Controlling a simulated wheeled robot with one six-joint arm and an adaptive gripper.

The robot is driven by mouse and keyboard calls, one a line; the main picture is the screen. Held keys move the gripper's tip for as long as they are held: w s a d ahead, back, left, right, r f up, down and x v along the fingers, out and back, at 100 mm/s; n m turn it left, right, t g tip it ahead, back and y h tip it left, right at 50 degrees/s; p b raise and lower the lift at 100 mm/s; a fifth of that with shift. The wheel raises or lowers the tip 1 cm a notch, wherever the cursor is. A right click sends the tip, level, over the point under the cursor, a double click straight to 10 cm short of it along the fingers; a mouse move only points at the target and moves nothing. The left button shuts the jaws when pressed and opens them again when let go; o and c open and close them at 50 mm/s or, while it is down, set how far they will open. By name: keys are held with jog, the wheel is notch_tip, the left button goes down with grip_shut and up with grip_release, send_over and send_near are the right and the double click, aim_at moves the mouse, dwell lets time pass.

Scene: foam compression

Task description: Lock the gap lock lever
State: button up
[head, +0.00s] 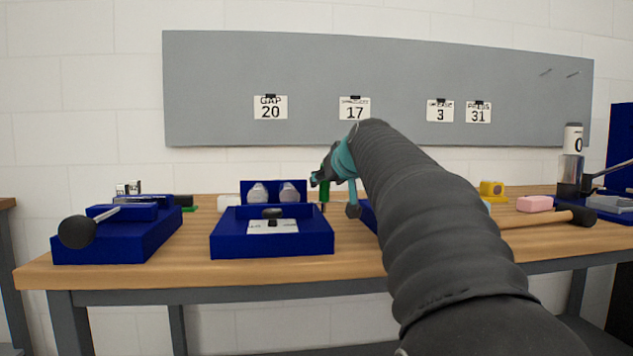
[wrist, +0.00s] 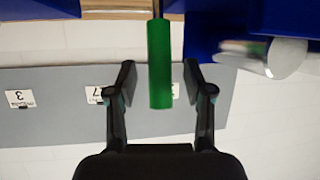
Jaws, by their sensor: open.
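A green lever handle (wrist: 160,62) hangs from a thin dark stem in the wrist view. It lies between the two open fingers of my gripper (wrist: 160,85), with a gap to each finger. In the head view the green handle (head: 325,189) shows at the right of the blue gauge box (head: 273,245), next to my gripper (head: 317,180). The picture does not make clear whether this is the gap lock lever or whether it is locked. The lever's base is hidden behind my arm and gripper.
A blue device with a black ball-ended lever (head: 77,232) stands on the left of the wooden bench (head: 190,262). A mallet (head: 560,215) and pink block (head: 535,204) lie at the right. A grey board (head: 220,80) on the wall holds number cards.

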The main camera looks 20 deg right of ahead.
jog(key=shift+x, duration=1.35)
grip_shut()
